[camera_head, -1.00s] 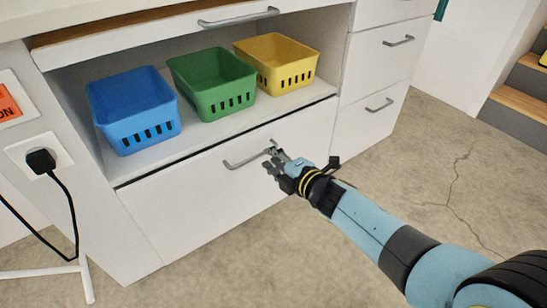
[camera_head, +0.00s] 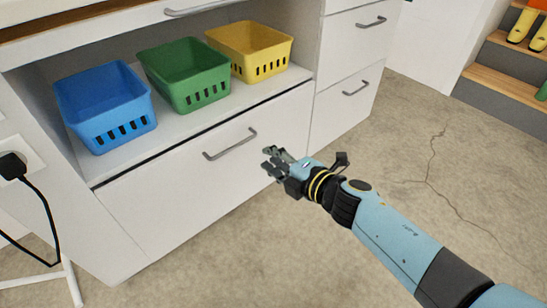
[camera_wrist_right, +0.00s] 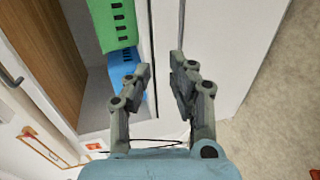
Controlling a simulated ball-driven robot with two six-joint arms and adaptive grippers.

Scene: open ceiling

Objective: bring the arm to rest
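My right arm (camera_head: 400,245) reaches in from the lower right in the head view. Its gripper (camera_head: 271,165) is in front of the wide white lower drawer (camera_head: 180,190), just right of and below its grey bar handle (camera_head: 230,145), and appears apart from it. In the right wrist view, the gripper's two fingers (camera_wrist_right: 162,68) stand apart with nothing between them, so it is open and empty. My left gripper is not in view.
Blue (camera_head: 105,105), green (camera_head: 188,75) and yellow (camera_head: 250,50) baskets stand on the shelf above the drawer. A narrower drawer stack (camera_head: 350,65) is to the right. A plug (camera_head: 12,165) with a black cord is at left. Concrete floor (camera_head: 400,150) is clear at right; steps (camera_head: 500,85) lie beyond.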

